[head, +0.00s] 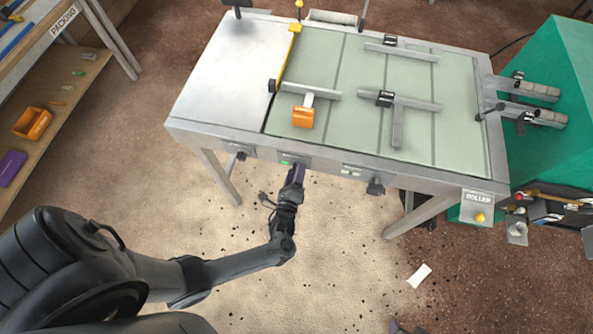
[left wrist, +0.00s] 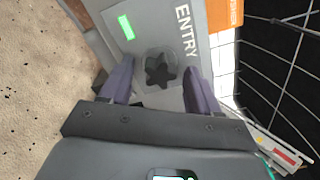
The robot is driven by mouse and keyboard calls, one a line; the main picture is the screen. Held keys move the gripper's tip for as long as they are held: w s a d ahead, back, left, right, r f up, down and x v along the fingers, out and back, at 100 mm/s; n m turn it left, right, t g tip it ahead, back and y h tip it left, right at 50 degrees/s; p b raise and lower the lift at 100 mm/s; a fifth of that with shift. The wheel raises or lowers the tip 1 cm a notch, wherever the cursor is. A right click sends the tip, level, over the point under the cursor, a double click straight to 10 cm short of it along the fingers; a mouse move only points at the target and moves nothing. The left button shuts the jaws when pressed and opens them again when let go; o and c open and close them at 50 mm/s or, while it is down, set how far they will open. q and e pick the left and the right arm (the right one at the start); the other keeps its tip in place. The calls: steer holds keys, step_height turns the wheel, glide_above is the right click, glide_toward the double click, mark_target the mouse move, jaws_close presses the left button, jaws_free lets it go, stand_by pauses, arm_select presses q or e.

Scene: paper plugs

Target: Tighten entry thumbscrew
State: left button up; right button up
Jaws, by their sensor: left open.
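The entry thumbscrew (left wrist: 160,72) is a dark star-shaped knob on a grey panel beside the printed word ENTRY (left wrist: 186,30). In the left wrist view it lies between the two purple-grey fingers of my left gripper (left wrist: 159,88), with a gap visible on each side. The gripper is open, and I cannot tell how far its tips reach past the knob. In the head view my left gripper (head: 297,172) is at the table's front panel and hides the thumbscrew. My right gripper is not clearly seen.
A lit green indicator (head: 286,162) is left of the gripper. Other dark knobs (head: 375,187) sit along the table (head: 215,85) front. The tabletop carries grey bars and an orange block (head: 303,117). A green cabinet (head: 560,90) stands at right.

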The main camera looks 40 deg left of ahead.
arm_select(q)
steer(key=shift+s, duration=0.1)
stand_by(0.3)
steer(key=p+v, duration=0.1)
steer(key=v, duration=0.3)
stand_by(0.4)
steer(key=n+b, duration=0.1)
steer(key=n, duration=1.1)
steer(key=shift+b, duration=0.3)
steer(key=shift+w+a, duration=0.1)
steer(key=shift+w, duration=0.1)
